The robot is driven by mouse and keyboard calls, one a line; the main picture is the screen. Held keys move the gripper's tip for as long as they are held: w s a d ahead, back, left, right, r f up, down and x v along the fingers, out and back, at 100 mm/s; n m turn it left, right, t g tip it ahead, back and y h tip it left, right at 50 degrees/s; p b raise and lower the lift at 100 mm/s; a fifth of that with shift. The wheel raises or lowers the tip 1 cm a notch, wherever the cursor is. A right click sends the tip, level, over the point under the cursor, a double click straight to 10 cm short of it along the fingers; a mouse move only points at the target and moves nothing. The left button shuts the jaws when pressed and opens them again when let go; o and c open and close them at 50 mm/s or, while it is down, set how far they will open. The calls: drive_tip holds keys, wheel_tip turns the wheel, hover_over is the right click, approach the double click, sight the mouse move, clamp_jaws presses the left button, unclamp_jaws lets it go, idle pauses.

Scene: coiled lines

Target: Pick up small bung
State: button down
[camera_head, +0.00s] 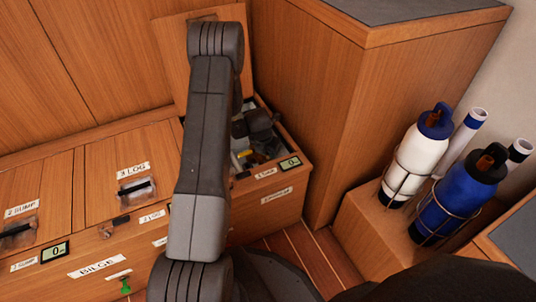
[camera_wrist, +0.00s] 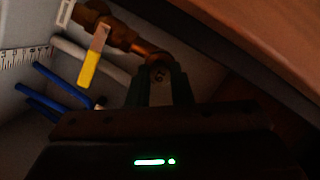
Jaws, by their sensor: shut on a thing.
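My gripper (camera_wrist: 160,88) reaches down into an open locker compartment (camera_head: 290,150), and its two dark green fingers are closed. Between the fingertips is a small round brownish end with a dark mark, which looks like the small bung (camera_wrist: 158,72). Its lower part is hidden by the fingers and the dark gripper body. A copper pipe (camera_wrist: 148,50) with a brass fitting lies right behind the bung; I cannot tell whether they touch. In the head view my arm covers part of the compartment, and the bung cannot be made out.
A yellow valve lever (camera_wrist: 89,70), blue hoses (camera_wrist: 62,82) and a white pipe (camera_wrist: 85,52) lie left of my gripper. The compartment's wooden wall (camera_wrist: 262,50) is close on the right. Two bottles, one white (camera_head: 424,150) and one blue (camera_head: 458,200), stand in racks at right.

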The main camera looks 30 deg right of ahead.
sight(267, 153)
wheel_tip(267, 153, up, 18)
drive_tip(key=p, duration=0.7)
drive_tip(key=shift+f+p, duration=0.15)
drive_tip(key=shift+p, duration=0.2)
drive_tip(key=shift+p, duration=0.4)
